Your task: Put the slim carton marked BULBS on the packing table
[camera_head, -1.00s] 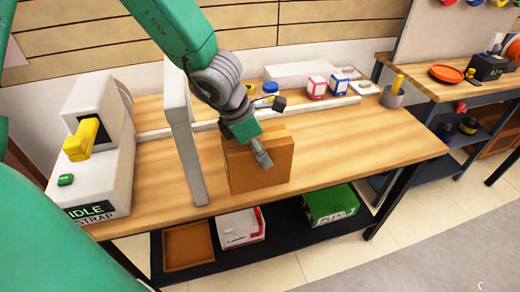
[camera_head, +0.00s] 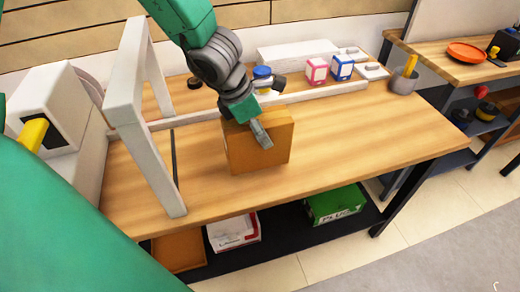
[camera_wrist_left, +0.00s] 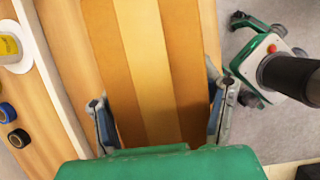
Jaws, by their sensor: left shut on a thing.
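A plain brown carton (camera_head: 258,142) is held by my left gripper (camera_head: 262,132) over the wooden packing table (camera_head: 350,140), behind its front edge. Whether its underside touches the tabletop I cannot tell. No BULBS marking shows on its visible faces. In the left wrist view, the carton (camera_wrist_left: 148,70), with a lighter tape strip down its middle, lies between the two fingers of my left gripper (camera_wrist_left: 160,112). My right gripper is not in view.
A white strapping arch (camera_head: 125,85) stands left of the carton. A blue-capped jar (camera_head: 263,78), pink box (camera_head: 317,69), blue box (camera_head: 342,66) and grey cup (camera_head: 403,82) stand along the back. A shelf below holds a green carton (camera_head: 335,203). The table's right half is clear.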

